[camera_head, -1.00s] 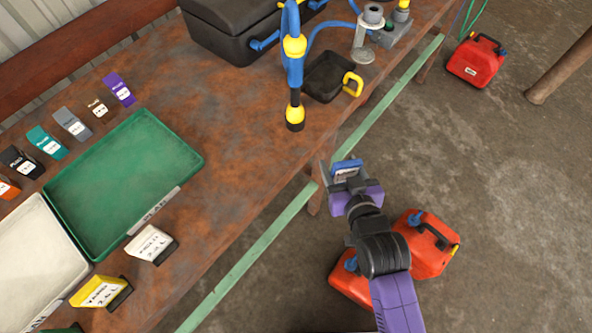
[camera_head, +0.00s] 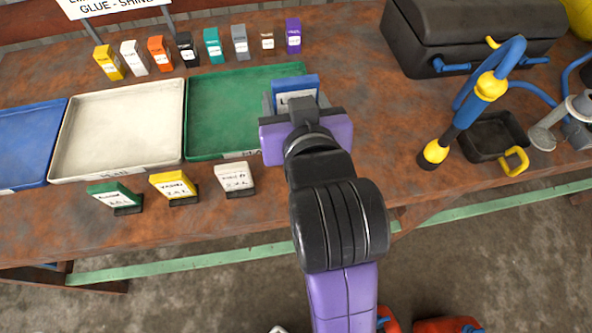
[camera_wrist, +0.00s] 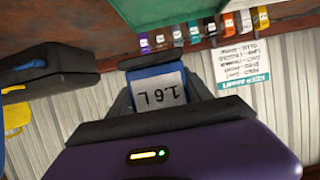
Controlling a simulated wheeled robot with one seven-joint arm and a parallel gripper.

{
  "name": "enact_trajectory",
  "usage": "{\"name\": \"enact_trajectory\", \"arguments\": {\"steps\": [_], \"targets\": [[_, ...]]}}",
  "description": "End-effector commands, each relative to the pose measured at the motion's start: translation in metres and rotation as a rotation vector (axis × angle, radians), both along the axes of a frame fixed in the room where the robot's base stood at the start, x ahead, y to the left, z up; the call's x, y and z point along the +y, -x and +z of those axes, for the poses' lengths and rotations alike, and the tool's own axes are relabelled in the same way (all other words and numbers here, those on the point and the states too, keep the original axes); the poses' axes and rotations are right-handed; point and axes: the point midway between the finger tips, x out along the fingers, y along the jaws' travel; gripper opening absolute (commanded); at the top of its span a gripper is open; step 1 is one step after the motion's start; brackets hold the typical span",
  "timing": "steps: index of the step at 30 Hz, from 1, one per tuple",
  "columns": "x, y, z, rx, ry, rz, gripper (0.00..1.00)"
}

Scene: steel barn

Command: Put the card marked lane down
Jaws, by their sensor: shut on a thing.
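My gripper (camera_head: 297,108) is shut on a blue card (camera_head: 296,84) with a white label. The card is held above the right part of the green tray (camera_head: 205,152). In the wrist view the card (camera_wrist: 155,73) sits between the jaws, and its label shows "1.6 L" upside down. I cannot see the word lane on it. In front of the trays stand a green card (camera_head: 112,194), a yellow card (camera_head: 173,184) and a white card (camera_head: 234,177), each in a dark holder. The gripper hides part of the green tray.
A cream tray (camera_head: 118,110) and a blue tray (camera_head: 25,145) lie to the left. Several small coloured boxes (camera_head: 212,45) line the back. A black case (camera_head: 475,30), a blue and yellow jointed stand (camera_head: 465,110) and a black pan (camera_head: 495,135) are right. Bare bench lies between.

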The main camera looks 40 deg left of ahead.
Motion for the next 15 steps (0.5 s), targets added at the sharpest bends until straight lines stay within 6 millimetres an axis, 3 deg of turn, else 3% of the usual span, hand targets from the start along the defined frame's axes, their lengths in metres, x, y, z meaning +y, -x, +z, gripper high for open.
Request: {"name": "enact_trajectory", "arguments": {"steps": [15], "targets": [[-0.001,0.0,-0.123,0.004,0.004,-0.001,0.15]]}}
